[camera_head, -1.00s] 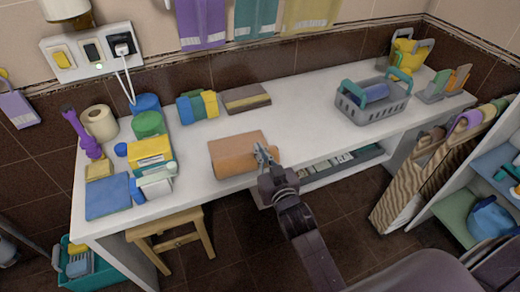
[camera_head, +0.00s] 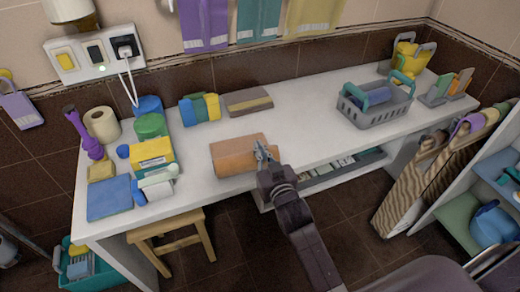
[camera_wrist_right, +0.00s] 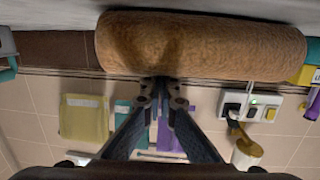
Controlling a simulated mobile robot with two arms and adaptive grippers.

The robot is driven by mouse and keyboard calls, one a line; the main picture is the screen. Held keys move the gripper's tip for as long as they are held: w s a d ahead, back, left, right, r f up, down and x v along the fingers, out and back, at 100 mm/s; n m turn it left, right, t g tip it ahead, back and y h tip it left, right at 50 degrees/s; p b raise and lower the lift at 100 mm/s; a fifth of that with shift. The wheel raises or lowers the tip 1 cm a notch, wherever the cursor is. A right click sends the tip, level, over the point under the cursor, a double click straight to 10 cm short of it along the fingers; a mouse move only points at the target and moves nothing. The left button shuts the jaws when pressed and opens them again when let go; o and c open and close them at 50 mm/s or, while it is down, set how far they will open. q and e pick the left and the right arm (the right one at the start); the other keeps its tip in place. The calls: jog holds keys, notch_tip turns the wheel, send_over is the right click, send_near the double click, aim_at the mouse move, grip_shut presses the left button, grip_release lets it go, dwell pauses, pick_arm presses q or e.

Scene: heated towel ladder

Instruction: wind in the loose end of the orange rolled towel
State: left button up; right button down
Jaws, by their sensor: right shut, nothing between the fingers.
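The orange rolled towel (camera_head: 236,156) lies on the white bench top near its front edge. It also shows large across the top of the right wrist view (camera_wrist_right: 205,45), which looks upside down. My right gripper (camera_head: 262,153) is at the right end of the roll in the head view. Its fingers are shut and empty, with the tips (camera_wrist_right: 161,84) at the towel's edge in the wrist view. I cannot tell whether they touch it. The loose end does not show clearly as separate from the roll. My left gripper is not in view.
A folded brown towel (camera_head: 249,101) lies behind the roll. Colourful bundles (camera_head: 200,107) stand behind left, and a yellow box (camera_head: 152,155) is farther left. A grey basket (camera_head: 375,106) stands to the right. The bench between roll and basket is clear. A wooden stool (camera_head: 172,236) stands below.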

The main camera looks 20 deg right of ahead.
jog(key=shift+w+f, duration=0.3)
jog(key=shift+w, duration=0.55)
jog(key=shift+w+d, duration=0.1)
jog(key=shift+w, duration=0.9)
jog(key=shift+w, duration=0.2)
jog(key=shift+w+b, duration=0.4)
jog(key=shift+w, duration=0.45)
